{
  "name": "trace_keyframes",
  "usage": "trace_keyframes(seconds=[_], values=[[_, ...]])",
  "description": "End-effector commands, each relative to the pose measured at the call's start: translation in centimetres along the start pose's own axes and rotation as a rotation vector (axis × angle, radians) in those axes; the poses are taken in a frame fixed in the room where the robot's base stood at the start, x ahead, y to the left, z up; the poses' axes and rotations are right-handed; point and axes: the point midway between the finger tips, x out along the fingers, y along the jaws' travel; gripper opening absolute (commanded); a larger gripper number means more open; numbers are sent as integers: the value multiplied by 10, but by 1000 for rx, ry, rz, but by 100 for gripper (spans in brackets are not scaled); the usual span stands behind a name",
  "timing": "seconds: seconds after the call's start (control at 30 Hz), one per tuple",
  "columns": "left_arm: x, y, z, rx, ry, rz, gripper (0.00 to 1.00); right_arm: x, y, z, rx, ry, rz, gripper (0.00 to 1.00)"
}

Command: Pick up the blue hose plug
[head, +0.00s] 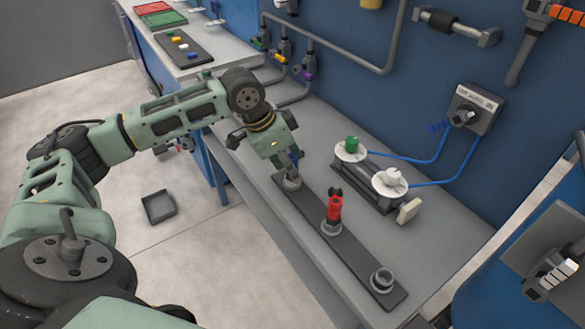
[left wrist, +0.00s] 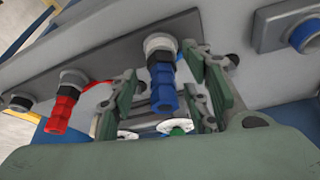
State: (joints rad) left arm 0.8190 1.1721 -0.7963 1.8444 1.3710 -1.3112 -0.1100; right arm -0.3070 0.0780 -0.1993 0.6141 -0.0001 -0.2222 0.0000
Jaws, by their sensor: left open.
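The blue hose plug (left wrist: 163,85) sits in a light ring on the dark strip (head: 355,247). It shows in the left wrist view between the two spread fingers of my left gripper (left wrist: 162,68). I see a gap on each side of it and cannot tell whether either finger touches it. In the head view my left gripper (head: 289,160) is over the strip's far-left socket (head: 291,183), and the blue plug is hidden there. A red plug (head: 334,209) stands in the middle socket and also shows in the left wrist view (left wrist: 64,102). My right gripper is not in view.
The near-right socket (head: 382,280) on the strip is empty. Behind the strip, a unit with a green knob (head: 352,144) and a white knob (head: 393,175) has blue hoses to a wall box (head: 474,108). Grey pipes (head: 340,60) run along the blue wall. A tray (head: 158,206) lies on the floor.

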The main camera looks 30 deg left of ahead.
Motion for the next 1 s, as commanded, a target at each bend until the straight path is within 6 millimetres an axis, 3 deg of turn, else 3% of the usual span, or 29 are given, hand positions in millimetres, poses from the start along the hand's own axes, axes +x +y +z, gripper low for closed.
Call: trace_keyframes(seconds=[0.23,0.73,1.0], values=[[2,0,0,0,0,-1,44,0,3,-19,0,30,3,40],[2,0,0,0,0,-1,0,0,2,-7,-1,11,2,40],[2,0,0,0,0,-1,0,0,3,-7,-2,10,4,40]])
